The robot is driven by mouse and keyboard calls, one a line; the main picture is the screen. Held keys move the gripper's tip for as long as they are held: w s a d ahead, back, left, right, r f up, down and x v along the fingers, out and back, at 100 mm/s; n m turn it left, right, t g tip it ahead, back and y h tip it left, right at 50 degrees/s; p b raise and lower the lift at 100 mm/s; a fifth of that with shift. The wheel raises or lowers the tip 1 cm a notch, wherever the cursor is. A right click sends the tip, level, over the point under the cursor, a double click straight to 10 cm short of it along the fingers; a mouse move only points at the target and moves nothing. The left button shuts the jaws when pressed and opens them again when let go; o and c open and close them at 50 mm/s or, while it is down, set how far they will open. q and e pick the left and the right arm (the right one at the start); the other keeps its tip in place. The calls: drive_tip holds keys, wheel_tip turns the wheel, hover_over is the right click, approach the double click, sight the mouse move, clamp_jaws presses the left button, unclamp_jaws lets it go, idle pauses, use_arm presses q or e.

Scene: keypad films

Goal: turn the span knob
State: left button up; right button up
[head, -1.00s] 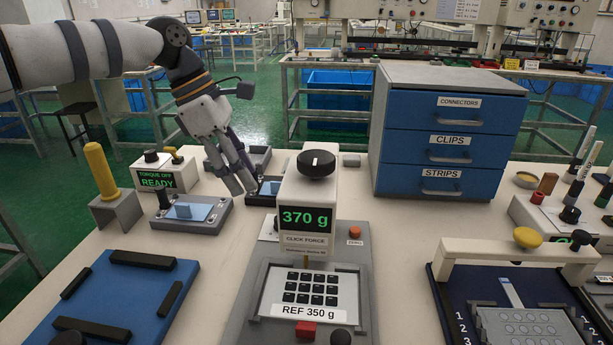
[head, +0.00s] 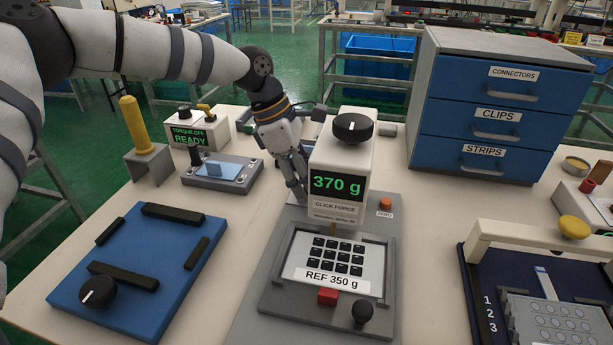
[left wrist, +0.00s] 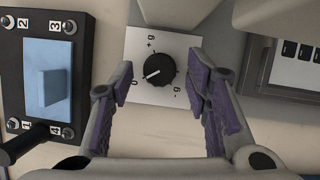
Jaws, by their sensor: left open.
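In the left wrist view a round black knob (left wrist: 159,70) with a white pointer line sits on a white plate (left wrist: 140,97) with small plus, minus, 0 and g marks. I cannot read the word span. The pointer points lower left. My left gripper (left wrist: 160,80) is open, with its purple-padded fingers on either side of the knob; contact cannot be told. In the head view my left gripper (head: 297,188) points down at the left side of the click force tester (head: 341,165), whose display reads 370 g. The marked plate cannot be made out there. The right gripper is not in view.
Another black knob (head: 352,128) tops the tester. A blue fixture board (head: 190,265) with a black knob (head: 98,291) lies front left. A grey fixture (head: 222,172) stands left of my gripper. A blue drawer cabinet (head: 500,110) stands behind right.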

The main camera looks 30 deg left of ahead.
use_arm(q)
drive_tip(key=shift+c, duration=0.6)
clamp_jaws()
drive_tip(key=shift+r, duration=0.1)
drive_tip(key=shift+s+r+n+t+p, duration=0.1)
drive_tip(key=shift+r+n+t+p, duration=0.2)
drive_tip(key=shift+n+p, duration=0.25)
drive_tip(key=n+y+p, duration=0.1)
drive_tip(key=n, duration=0.2)
drive_tip(key=shift+s+d+t+p, duration=0.1)
drive_tip(key=shift+t+p, duration=0.2)
drive_tip(key=shift+t, duration=0.1)
drive_tip(key=shift+f+n, duration=0.1)
drive_tip(key=shift+n, duration=0.65)
drive_tip(key=shift+d+f+n+t+y+p, duration=0.15)
drive_tip(key=shift+n+t+y+p, duration=0.3)
drive_tip(key=shift+n, duration=0.55)
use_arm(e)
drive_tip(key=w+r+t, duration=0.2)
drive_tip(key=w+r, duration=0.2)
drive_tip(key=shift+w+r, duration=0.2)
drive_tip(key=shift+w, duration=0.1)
